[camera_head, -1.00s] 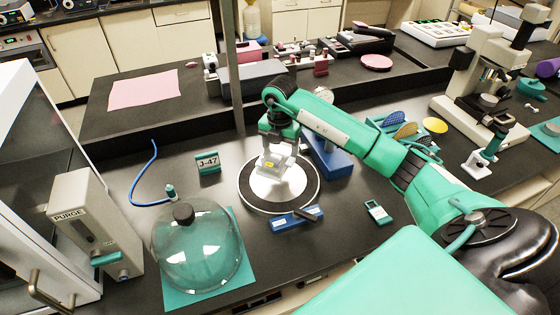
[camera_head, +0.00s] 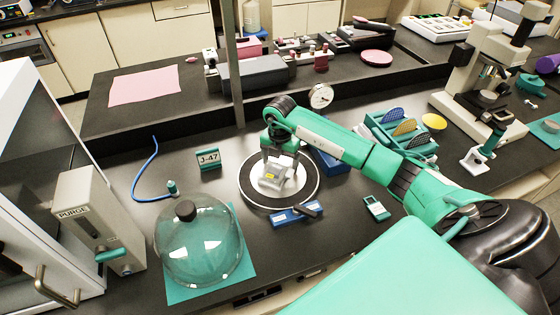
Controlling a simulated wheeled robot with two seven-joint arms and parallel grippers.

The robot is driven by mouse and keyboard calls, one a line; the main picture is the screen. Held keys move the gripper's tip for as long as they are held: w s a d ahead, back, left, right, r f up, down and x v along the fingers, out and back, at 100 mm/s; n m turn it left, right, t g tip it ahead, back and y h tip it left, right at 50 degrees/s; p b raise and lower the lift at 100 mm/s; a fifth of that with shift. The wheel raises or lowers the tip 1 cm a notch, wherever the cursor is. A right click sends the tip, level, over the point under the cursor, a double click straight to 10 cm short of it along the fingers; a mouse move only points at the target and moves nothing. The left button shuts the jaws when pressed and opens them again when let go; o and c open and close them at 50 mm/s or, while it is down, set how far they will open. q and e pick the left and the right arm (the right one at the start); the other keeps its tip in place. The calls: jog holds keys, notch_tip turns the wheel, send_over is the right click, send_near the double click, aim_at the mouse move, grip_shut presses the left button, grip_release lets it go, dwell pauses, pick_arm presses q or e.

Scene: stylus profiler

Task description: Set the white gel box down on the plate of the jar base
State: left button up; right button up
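The white gel box (camera_head: 271,177), with a yellow label, is between the fingers of my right gripper (camera_head: 278,168). The fingers are closed on its sides. It is over the pale plate of the jar base (camera_head: 248,192), a round base with a dark ring. The box looks tilted and very low over the plate; whether it touches is hard to tell. My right arm reaches in from the right and covers part of the base's far side. My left gripper is not in view.
A clear bell jar (camera_head: 200,245) with a black knob stands on a teal mat at the front left. A J-47 sign (camera_head: 208,159) is behind it. A blue block (camera_head: 297,215) with a dark handle lies at the base's front edge. A blue box (camera_head: 328,160) is behind right.

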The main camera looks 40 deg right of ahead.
jog(key=shift+o, duration=0.4)
jog(key=shift+r, duration=0.15)
jog(key=shift+r, duration=0.15)
notch_tip(320, 180, up, 12)
jog(key=b, duration=0.3)
jog(key=shift+b, duration=0.35)
